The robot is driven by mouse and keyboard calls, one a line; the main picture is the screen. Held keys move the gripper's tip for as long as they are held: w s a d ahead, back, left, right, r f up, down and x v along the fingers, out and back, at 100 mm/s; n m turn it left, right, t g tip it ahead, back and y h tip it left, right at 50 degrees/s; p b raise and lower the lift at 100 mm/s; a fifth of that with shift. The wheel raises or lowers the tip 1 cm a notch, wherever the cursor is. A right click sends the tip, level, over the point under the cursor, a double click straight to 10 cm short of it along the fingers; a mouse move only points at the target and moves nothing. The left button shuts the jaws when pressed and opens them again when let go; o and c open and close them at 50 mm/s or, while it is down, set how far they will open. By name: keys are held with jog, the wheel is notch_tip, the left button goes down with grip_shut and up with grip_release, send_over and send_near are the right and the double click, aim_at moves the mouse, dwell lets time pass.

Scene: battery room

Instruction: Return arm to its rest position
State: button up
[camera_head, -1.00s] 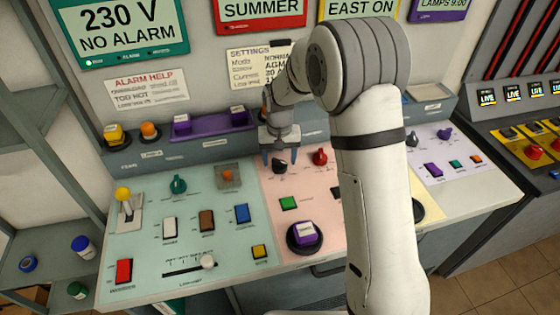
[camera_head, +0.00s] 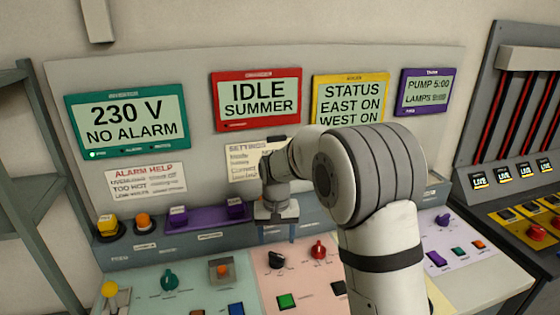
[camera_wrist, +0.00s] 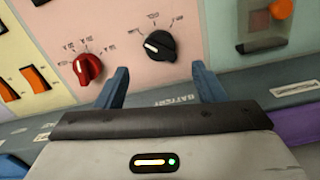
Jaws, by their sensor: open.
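My gripper (camera_head: 276,238) hangs in front of the control desk, just above the black knob (camera_head: 277,259) on the pink panel. It is open, with nothing between the fingers. In the wrist view, the two blue fingers of my gripper (camera_wrist: 160,78) stand apart, with the black knob (camera_wrist: 159,45) beyond them. The red knob (camera_wrist: 88,68) is to the left of the fingers there, and it also shows in the head view (camera_head: 318,249). My white arm covers part of the desk's right middle.
Behind the desk are a green-framed screen (camera_head: 128,121) reading 230 V NO ALARM, a red-framed one (camera_head: 258,98) reading IDLE SUMMER, and a yellow-framed one (camera_head: 350,97). A purple switch block (camera_head: 207,215) sits left of my gripper. A grey shelf (camera_head: 25,170) stands at far left.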

jog(key=s+d+r, duration=0.6)
jog(key=s+d+r+t, duration=0.1)
jog(key=s+d, duration=0.2)
jog(key=s, duration=0.4)
jog(key=s+d+r+t, duration=0.1)
jog(key=s+d, duration=0.3)
jog(key=s, duration=0.3)
jog(key=s+d+r+m+t, duration=0.1)
jog(key=s+d, duration=0.2)
jog(key=s, duration=0.4)
jog(key=shift+d+r, duration=0.35)
jog(key=shift+d, duration=0.05)
